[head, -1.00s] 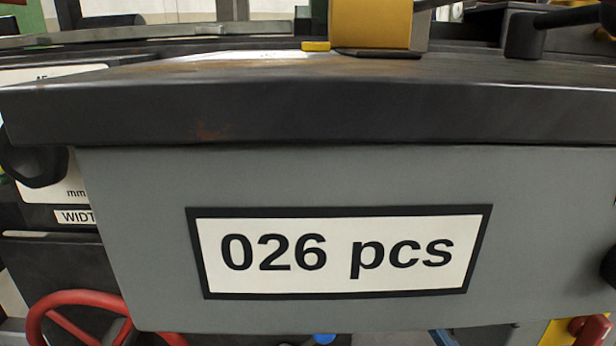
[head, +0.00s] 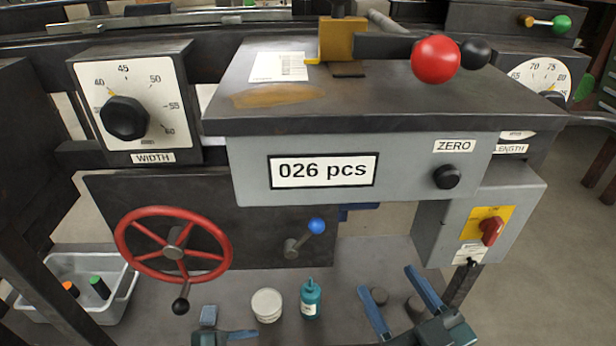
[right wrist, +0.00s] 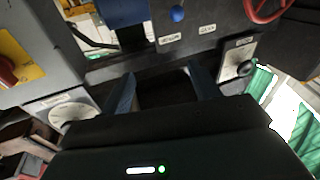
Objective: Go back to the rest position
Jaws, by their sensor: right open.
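My right gripper (head: 385,280) is at the lower right of the head view, with its two blue fingers spread apart and nothing between them. In the right wrist view the same gripper (right wrist: 162,85) shows its fingers wide apart and empty, with the machine's panels beyond them. My left gripper (head: 226,328) is at the bottom edge of the head view, partly cut off. I cannot tell whether its fingers are open. Both grippers appear in front of the machine, below the grey box with the counter (head: 322,171) reading 026 pcs.
A red handwheel (head: 127,222) and a blue-knobbed lever (head: 316,226) stick out of the front. A red switch (head: 491,231) is at right. A white tub (head: 267,305), a teal bottle (head: 310,298) and a grey bin (head: 118,305) stand low down. A red ball knob (head: 436,59) stands on top.

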